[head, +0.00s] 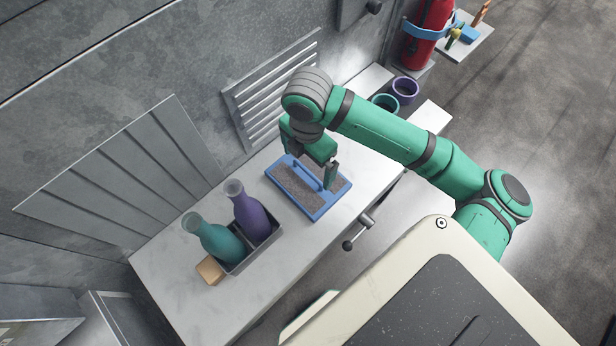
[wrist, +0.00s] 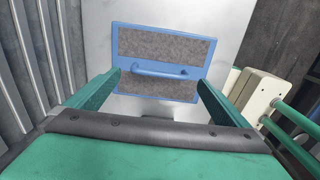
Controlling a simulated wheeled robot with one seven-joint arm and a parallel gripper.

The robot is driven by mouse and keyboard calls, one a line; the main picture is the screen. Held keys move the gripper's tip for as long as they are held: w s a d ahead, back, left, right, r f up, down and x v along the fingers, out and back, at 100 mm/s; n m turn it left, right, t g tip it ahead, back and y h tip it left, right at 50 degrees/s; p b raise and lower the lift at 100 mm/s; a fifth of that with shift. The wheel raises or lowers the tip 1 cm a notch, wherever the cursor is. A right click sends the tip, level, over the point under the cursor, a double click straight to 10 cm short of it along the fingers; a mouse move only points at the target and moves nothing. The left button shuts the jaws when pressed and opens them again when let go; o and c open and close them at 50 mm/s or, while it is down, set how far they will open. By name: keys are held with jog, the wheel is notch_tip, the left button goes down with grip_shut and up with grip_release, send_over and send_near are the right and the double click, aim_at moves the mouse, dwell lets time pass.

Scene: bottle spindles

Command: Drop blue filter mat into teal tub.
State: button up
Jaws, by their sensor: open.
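The blue filter mat (head: 316,212) lies flat on the worktop, a blue frame with grey-brown filter panels and a raised bar handle across its middle. It also shows in the wrist view (wrist: 160,30), with its handle between and slightly ahead of the fingers. My gripper (head: 311,175) is open and empty, right over the mat in the head view; it also shows in the wrist view (wrist: 158,92). The teal tub (head: 384,103) stands at the back right beyond my arm, next to a purple tub (head: 405,90); its lower part is hidden by the arm.
A teal bottle (head: 219,241) and a purple bottle (head: 249,212) stand in a grey holder (head: 264,247) left of the mat, beside a tan block (head: 209,271). A valve handle (head: 358,231) sticks out at the worktop's (head: 178,284) front edge. A louvred wall panel (head: 262,98) rises behind.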

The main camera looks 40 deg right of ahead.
aim_at(308, 172)
jog(key=shift+s+f, duration=0.1)
jog(key=shift+f, duration=2.05)
jog(key=c, duration=1.5)
jog(key=shift+r, duration=0.15)
